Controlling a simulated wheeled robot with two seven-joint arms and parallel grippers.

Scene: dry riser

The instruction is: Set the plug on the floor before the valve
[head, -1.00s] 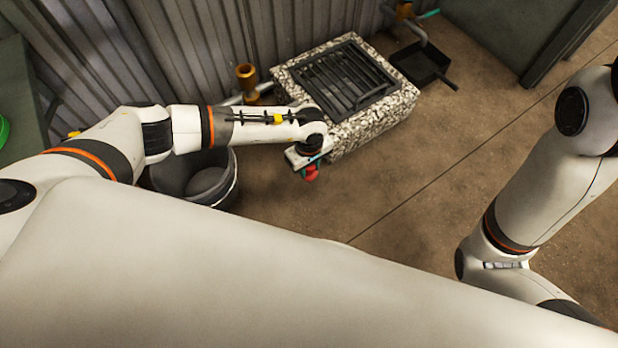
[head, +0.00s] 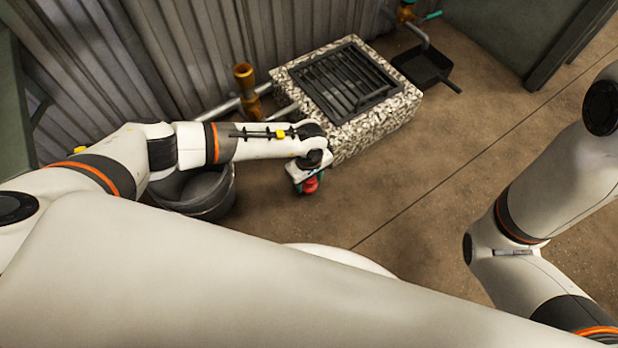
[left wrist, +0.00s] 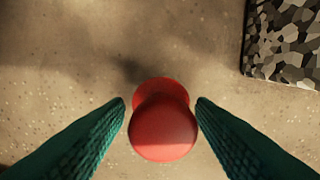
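The red plug (head: 311,186) shows at the tip of my left gripper (head: 308,181), in front of the near corner of the speckled stone block. A brass valve (head: 406,13) with a teal lever is at the top, by the wall. My right gripper is out of view.
The speckled stone block (head: 385,121) with a dark grate (head: 348,82) stands beside the plug. A dark pan (head: 424,66) is on the floor behind it. A brass pipe (head: 244,77) stands by the wall. A dark bucket (head: 213,205) is below my left arm. Floor to the right is clear.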

